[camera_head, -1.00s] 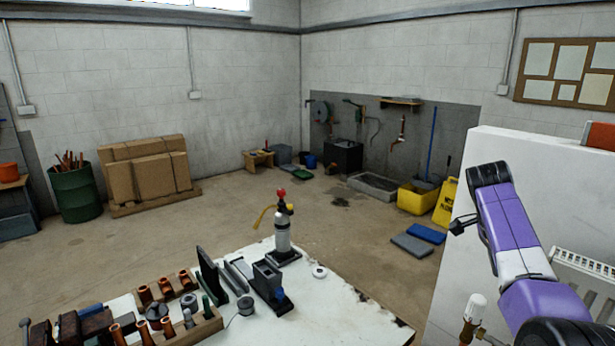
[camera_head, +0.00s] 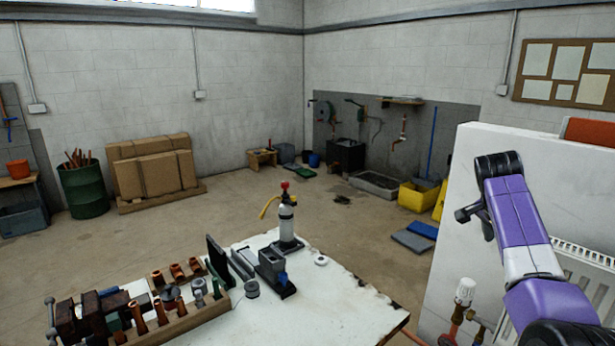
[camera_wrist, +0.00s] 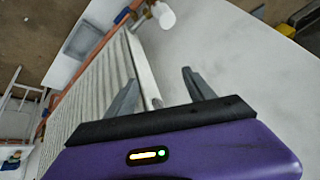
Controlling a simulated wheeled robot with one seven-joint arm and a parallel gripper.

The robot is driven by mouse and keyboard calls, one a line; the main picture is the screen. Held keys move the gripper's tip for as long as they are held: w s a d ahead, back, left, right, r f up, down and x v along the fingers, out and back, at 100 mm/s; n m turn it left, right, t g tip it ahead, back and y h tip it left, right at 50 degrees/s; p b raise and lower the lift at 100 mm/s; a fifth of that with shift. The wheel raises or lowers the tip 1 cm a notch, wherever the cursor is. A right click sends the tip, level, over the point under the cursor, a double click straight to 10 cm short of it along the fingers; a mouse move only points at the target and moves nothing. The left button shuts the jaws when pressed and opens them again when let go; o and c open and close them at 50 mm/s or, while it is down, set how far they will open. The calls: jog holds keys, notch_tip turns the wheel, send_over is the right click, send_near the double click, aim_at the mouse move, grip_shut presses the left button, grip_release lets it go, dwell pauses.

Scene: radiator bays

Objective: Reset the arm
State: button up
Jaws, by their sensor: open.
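My arm, purple and white with black joints, rises at the right of the head view in front of the white partition and radiator. In the wrist view my gripper (camera_wrist: 160,90) has its two grey fingers spread apart with nothing between them. The fingers point towards the white radiator (camera_wrist: 95,90) and the pale partition (camera_wrist: 230,60). In the head view the radiator (camera_head: 583,275) is partly hidden behind my arm.
A white workbench (camera_head: 345,305) with a wooden fittings rack (camera_head: 185,322), a vise and a torch bottle (camera_head: 286,222) stands front left. A radiator valve (camera_head: 465,292) is close to my arm. The middle floor is clear.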

jog(key=w+a+f+n+t+b, duration=0.1)
jog(key=w+a+f+n+t, duration=0.3)
jog(key=f+n+t, duration=0.3)
jog(key=s+a+f+n+t+y+b, duration=0.15)
jog(key=s+a+f+n+t, duration=0.3)
jog(key=s+a+f, duration=0.65)
jog(key=s+a+f+n+y+b, duration=0.1)
jog(key=s+a, duration=0.3)
jog(key=s, duration=1.3)
jog(key=s+a+f+n+y+b, duration=0.1)
jog(key=s+a+n+b, duration=0.1)
jog(key=s, duration=1.5)
jog(key=s+a+f+n+y+b, duration=0.1)
jog(key=s+a+b, duration=0.3)
jog(key=s, duration=1.3)
jog(key=shift+a+f+n+y, duration=0.4)
jog(key=shift+a+f, duration=0.2)
jog(key=shift+a, duration=0.65)
jog(key=shift+c, duration=0.4)
